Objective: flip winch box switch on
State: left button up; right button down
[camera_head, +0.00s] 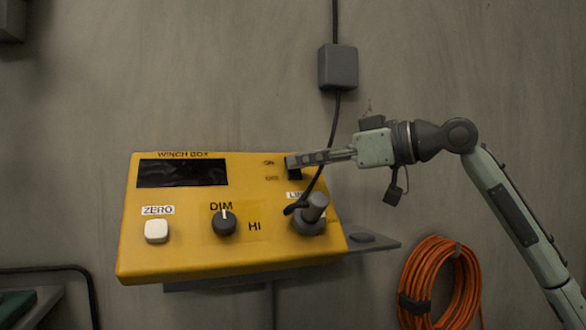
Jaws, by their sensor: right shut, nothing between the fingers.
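The yellow winch box (190,254) sits on a grey wall shelf, its sloped face toward me. It carries a dark display (182,173), a white ZERO button (156,231), a black DIM knob (224,223) and a grey plug (311,215) with a cable. The black switch (295,174) is at the upper right of the face, beside small ON lettering. My right gripper (291,161) comes in from the right, shut and empty, with its fingertips over the top of the switch. They hide part of it, so I cannot tell its position or whether they touch. My left gripper is not in view.
An orange cable coil (416,282) hangs at the lower right. The shelf (374,246) juts out right of the box.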

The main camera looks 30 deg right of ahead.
jog(key=shift+s+r, duration=0.1)
jog(key=shift+r, duration=0.05)
jog(key=s+r, duration=0.1)
jog(key=s, duration=0.1)
jog(key=s+a+r, duration=0.1)
jog(key=s+r, duration=0.1)
dwell(0.4)
jog(key=shift+f, duration=0.1)
